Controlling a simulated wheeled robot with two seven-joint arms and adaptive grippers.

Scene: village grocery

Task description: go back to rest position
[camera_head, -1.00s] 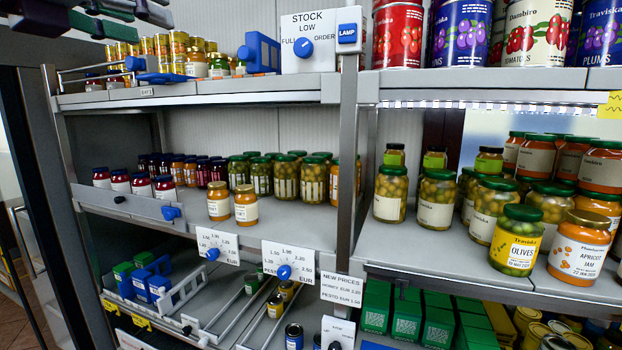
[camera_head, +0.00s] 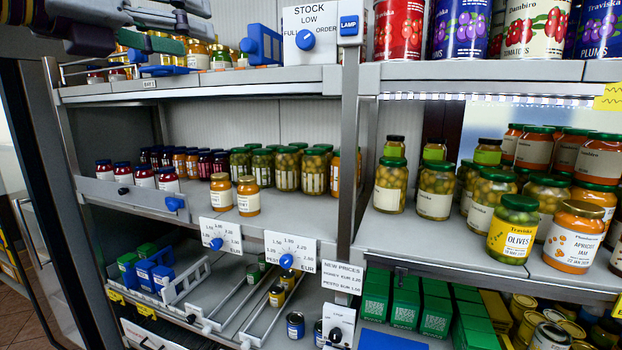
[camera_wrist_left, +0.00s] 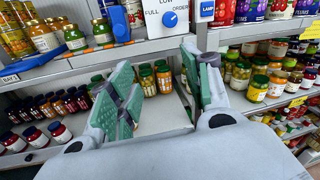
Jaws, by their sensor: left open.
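My left gripper (camera_head: 162,28) is at the upper left of the head view, in front of the top shelf and left of the stock sign. In the left wrist view its two green-padded fingers (camera_wrist_left: 165,95) are spread apart with nothing between them. Through the gap I see the middle shelf with a few orange jars (camera_wrist_left: 155,80). The gripper appears clear of the jars. My right gripper is in neither view.
A stock sign with a blue dial (camera_head: 305,39) and a blue lamp button (camera_head: 349,28) stand at the top shelf's edge. Jars fill the middle shelf, including an olives jar (camera_head: 514,230) near the front. Price dials (camera_head: 287,260) hang below. A dark post (camera_head: 45,190) is at left.

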